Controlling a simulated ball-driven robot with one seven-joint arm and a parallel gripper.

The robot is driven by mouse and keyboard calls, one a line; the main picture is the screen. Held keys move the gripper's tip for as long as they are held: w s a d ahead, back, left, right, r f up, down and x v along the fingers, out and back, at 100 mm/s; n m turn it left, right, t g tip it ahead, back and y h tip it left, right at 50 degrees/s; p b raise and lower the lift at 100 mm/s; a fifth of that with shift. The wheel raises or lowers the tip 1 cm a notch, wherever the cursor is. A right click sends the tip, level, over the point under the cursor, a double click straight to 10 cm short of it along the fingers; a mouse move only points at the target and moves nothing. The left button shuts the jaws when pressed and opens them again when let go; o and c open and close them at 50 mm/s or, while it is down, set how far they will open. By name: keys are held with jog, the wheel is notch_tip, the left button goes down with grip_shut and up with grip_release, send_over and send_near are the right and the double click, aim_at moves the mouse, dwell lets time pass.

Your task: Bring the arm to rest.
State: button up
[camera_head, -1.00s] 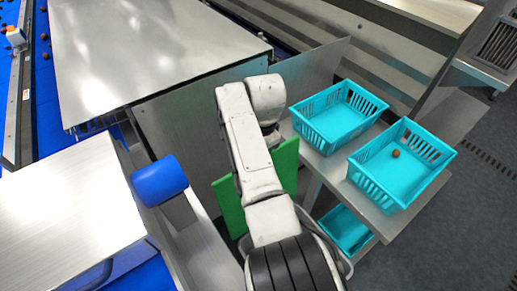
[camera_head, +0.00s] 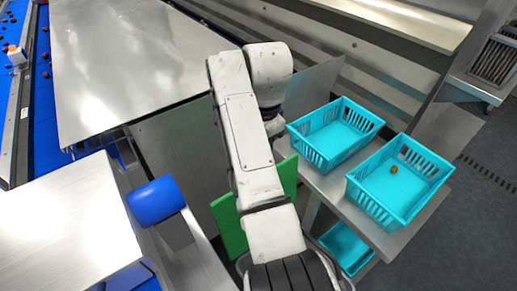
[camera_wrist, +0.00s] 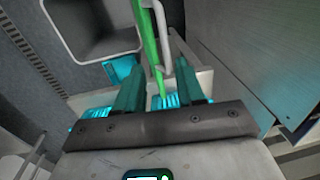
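My arm (camera_head: 238,125) reaches up the middle of the head view, its white links bent at the top. My gripper is hidden behind the arm in that view. In the wrist view my gripper (camera_wrist: 159,78) has two teal fingers standing apart. I see nothing held between them, only the background with a green panel edge. The green panel (camera_head: 228,226) stands close beside the arm in the head view, and I cannot tell whether they touch.
Two turquoise crates stand on a steel shelf (camera_head: 331,187): an empty-looking left crate (camera_head: 303,151) and a right crate (camera_head: 368,208) with one brown date (camera_head: 393,170). Another crate (camera_head: 346,247) sits below. Steel tables and a blue belt (camera_head: 40,115) lie left. Floor (camera_head: 460,235) is clear right.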

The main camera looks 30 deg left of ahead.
dwell(0.5)
jog(key=s+d+f+n, duration=0.1)
jog(key=s+d+f, duration=0.1)
jog(key=d+f, duration=0.7)
jog(key=s+d+f, duration=0.1)
jog(key=d+f, duration=0.4)
jog(key=d, duration=0.8)
jog(key=s+d+f+n, duration=0.1)
jog(key=s+d+f, duration=0.1)
jog(key=d+f, duration=0.7)
jog(key=s+d+r+n+h, duration=0.1)
jog(key=s+d, duration=2.1)
jog(key=s, duration=0.3)
jog(key=shift+d+r+t, duration=0.2)
jog(key=shift+r+t, duration=0.1)
jog(key=shift+r, duration=0.1)
jog(key=shift+a+f+n, duration=0.1)
jog(key=shift+a+n, duration=0.05)
jog(key=shift+n, duration=0.15)
